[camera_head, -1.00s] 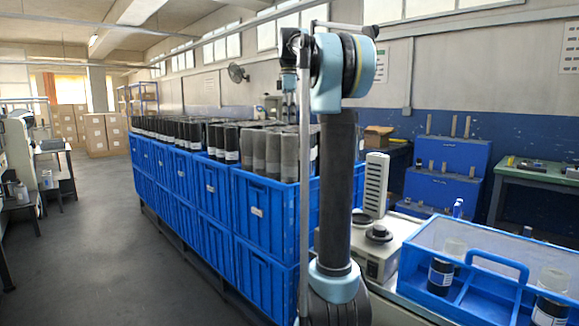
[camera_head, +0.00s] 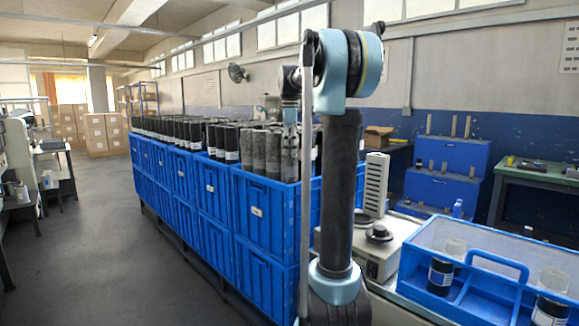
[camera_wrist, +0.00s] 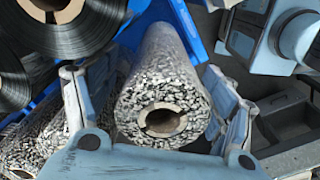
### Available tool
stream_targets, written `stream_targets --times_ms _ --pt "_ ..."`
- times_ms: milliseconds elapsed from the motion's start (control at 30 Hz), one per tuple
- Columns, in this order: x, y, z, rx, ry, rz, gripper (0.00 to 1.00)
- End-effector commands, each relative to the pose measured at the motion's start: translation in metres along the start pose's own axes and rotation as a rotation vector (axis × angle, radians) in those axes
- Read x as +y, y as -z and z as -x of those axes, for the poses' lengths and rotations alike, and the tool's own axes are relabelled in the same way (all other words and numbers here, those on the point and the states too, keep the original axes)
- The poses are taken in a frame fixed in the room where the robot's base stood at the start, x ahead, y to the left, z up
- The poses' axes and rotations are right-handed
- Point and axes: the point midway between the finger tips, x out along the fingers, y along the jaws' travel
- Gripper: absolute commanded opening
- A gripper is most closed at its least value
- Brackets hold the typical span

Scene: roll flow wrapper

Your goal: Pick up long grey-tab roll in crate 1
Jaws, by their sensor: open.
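A long roll with a speckled black-and-white surface and a pale hollow core (camera_wrist: 163,118) stands end-on in the wrist view. My gripper (camera_wrist: 158,105) is open, with one finger to each side of this roll. Whether the fingers touch it I cannot tell, and I see no grey tab. In the head view my gripper (camera_head: 290,125) is low over the nearest blue crate (camera_head: 262,215), where several grey speckled rolls (camera_head: 258,152) stand upright. No crate number is readable.
Dark glossy rolls (camera_wrist: 70,25) and another speckled roll (camera_wrist: 35,135) crowd the left in the wrist view. More blue crates with black rolls (camera_head: 190,132) run back to the left. A blue divided carrier (camera_head: 470,275) with jars stands on the right.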

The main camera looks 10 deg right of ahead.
Motion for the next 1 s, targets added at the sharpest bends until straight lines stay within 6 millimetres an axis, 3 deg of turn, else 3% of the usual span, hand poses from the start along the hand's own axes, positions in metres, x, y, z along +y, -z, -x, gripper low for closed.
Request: stream_targets --times_ms 333,667,1000 --pt "-0.0001 0.0001 -0.0067 0.0 0.0 0.0 0.74" --pt "0.0 0.0001 -0.0065 0.0 0.0 0.0 0.0" --pt "-0.0001 0.0001 -0.0039 0.0 0.0 0.0 0.0"
